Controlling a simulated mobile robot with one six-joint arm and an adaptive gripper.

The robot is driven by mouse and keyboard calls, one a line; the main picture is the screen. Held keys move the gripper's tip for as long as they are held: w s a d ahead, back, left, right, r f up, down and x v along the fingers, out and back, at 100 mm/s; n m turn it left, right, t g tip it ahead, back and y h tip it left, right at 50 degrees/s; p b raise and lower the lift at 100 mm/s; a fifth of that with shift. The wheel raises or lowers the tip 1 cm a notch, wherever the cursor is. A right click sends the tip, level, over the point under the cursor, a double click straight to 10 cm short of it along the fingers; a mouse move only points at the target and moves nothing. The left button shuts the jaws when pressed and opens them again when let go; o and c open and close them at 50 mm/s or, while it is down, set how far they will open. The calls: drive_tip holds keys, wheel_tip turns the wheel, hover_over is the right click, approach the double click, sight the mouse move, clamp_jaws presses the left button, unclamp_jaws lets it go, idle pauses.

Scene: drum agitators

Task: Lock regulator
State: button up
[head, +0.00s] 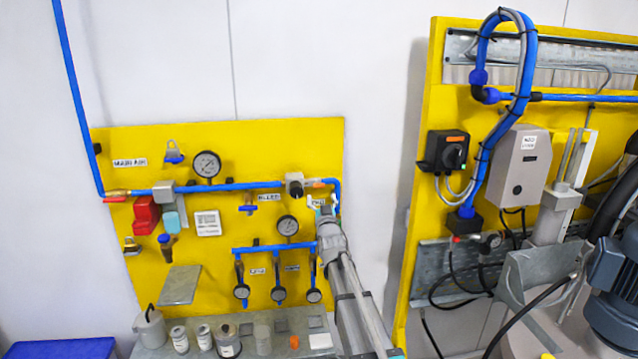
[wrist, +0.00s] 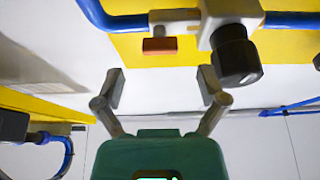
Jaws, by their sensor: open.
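What looks like the regulator (head: 295,187), a light grey body with a black knob, sits on the blue air line at the right of the yellow panel (head: 225,135). In the wrist view its black knob (wrist: 237,58) is large at the upper right, beyond and right of the right fingertip. An orange-brown piece (wrist: 160,46) is beside it on the same line. My gripper (wrist: 162,78) is open with nothing between its fingers. In the head view my gripper (head: 322,212) is just below and right of the regulator, partly hidden by my arm.
A round gauge (head: 207,164) sits above the line. A red box (head: 145,214) and several padlock-like items are at the left. A lower blue manifold (head: 275,248) carries several small gauges. A grey shelf (head: 285,322) holds cans. A second yellow panel (head: 425,190) stands right.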

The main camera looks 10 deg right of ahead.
sight(319, 184)
drive_tip(key=shift+p+x, duration=0.85)
drive_tip(key=shift+x, duration=1.95)
drive_tip(key=c, duration=1.2)
drive_tip(key=shift+o, duration=0.2)
